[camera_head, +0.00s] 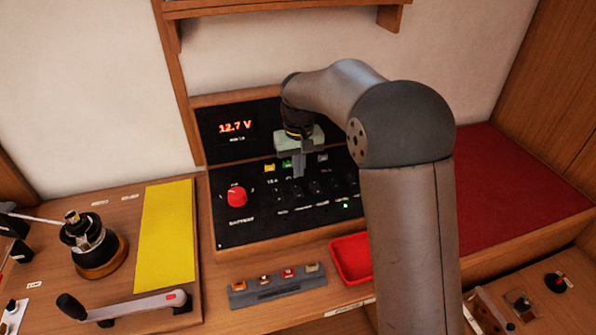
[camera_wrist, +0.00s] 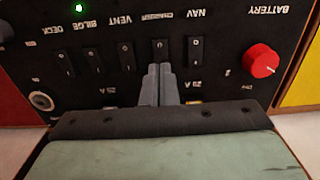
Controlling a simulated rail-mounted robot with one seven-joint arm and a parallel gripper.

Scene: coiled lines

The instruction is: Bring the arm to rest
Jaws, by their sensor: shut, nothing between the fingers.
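My gripper (camera_head: 298,166) is in front of the black switch panel (camera_head: 258,226), with its fingers together and nothing between them. In the wrist view my gripper (camera_wrist: 160,86) covers the lower part of one rocker switch in the row; I cannot tell whether the fingertips touch it. My arm reaches over from the right and hides part of the panel. A red knob (camera_head: 237,196) labelled battery sits at the panel's left; it shows at the right in the wrist view (camera_wrist: 261,61). A green light (camera_wrist: 78,8) is lit above the bilge switch.
A display (camera_head: 235,128) reads 12.7 V. A fuse rack (camera_head: 277,286) and a red tray (camera_head: 351,259) lie in front of the panel. At left are a winch (camera_head: 90,244), a crank handle (camera_head: 124,306) and a yellow sheet (camera_head: 166,236). A shelf (camera_head: 282,8) hangs above.

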